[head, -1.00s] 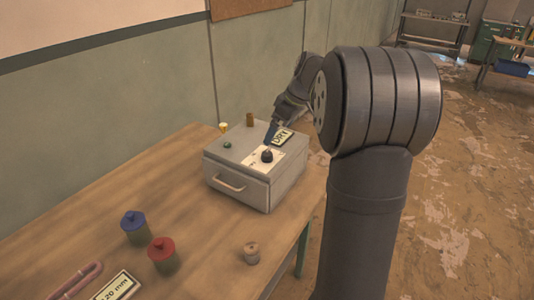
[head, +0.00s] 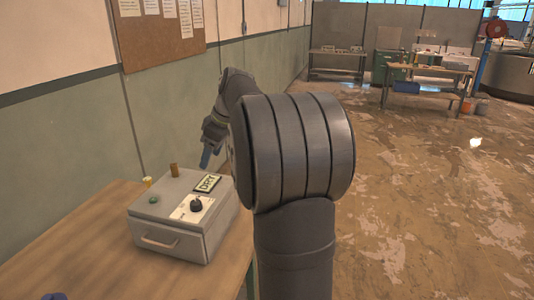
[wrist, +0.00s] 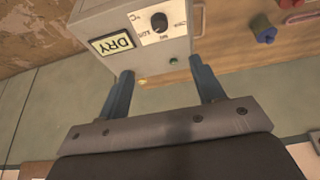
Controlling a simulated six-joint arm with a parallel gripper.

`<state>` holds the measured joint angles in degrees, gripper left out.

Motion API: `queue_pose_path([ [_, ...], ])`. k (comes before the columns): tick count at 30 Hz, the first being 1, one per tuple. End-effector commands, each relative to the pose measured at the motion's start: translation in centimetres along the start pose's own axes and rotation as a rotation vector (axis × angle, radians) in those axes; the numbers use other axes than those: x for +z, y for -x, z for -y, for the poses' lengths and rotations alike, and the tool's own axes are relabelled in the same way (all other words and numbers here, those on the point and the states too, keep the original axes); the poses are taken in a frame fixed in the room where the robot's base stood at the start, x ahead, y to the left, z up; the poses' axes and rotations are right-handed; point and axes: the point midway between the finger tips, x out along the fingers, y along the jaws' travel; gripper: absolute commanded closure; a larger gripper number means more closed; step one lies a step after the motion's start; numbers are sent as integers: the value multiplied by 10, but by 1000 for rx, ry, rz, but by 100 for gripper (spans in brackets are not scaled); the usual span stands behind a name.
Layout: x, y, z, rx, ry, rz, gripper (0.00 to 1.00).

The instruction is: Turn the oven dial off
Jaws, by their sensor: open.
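The grey oven box (head: 165,249) stands on the wooden table, with a front handle and a "DRY" label (head: 208,183) on top. Its black dial (head: 196,203) sits on a white plate with printed markings. In the wrist view the dial (wrist: 159,22) shows near the top, beyond the fingers, with a pale pointer line on it. The markings are too small to read surely. My gripper (head: 205,160) is above and behind the oven, apart from the dial. In the wrist view its two blue fingers (wrist: 160,88) are spread with nothing between them.
A green button (head: 154,200) is on the oven top. A brown cylinder (head: 174,170) and a yellow cup (head: 147,182) stand behind the oven. The wall is close behind the table (head: 90,240). Blue-topped and red-topped jars show in the wrist view (wrist: 264,30).

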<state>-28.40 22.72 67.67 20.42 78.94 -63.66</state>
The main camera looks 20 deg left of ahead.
Motion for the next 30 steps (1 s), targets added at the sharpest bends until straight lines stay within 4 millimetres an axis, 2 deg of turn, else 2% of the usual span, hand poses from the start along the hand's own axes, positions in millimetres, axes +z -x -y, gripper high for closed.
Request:
queue_pose_path([
  [5,-2,-2,3,7,-36,14,44],
  [8,-5,-7,9,27,-124,43,44],
  [19,-24,-26,40,228,-651,135,44],
  [30,-45,-34,66,455,-1099,53,44],
])
